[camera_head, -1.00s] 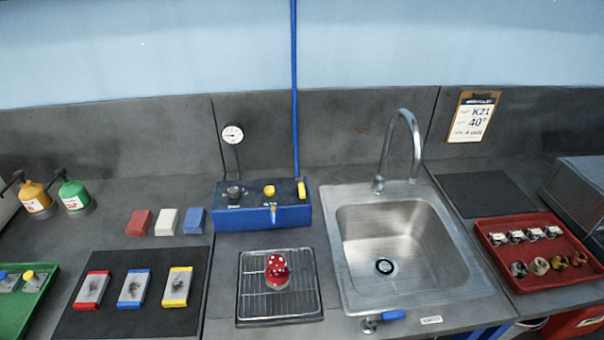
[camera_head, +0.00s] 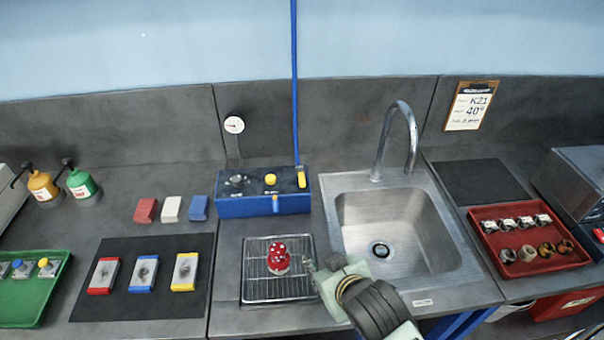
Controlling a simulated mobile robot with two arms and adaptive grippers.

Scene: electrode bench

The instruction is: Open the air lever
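A blue box (camera_head: 240,207) stands on the bench against the back wall. On its top are a dark knob (camera_head: 237,181), a yellow knob (camera_head: 270,179) and, at the right end, a yellow lever (camera_head: 301,179) below a blue hose (camera_head: 295,90). A small yellow part (camera_head: 275,198) is on its front. My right gripper (camera_head: 318,266) reaches in from the bottom right, beside the red dotted piece and in front of the box, apart from the lever. Its fingers are small and partly hidden, so I cannot tell if it is open. My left gripper is not in view.
A red dotted piece (camera_head: 279,256) sits on a wire rack (camera_head: 262,288), close to my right gripper. A steel sink (camera_head: 405,225) with a tall tap (camera_head: 411,135) is to the right. A red tray (camera_head: 480,212) stands further right. A round gauge (camera_head: 234,125) is on the wall.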

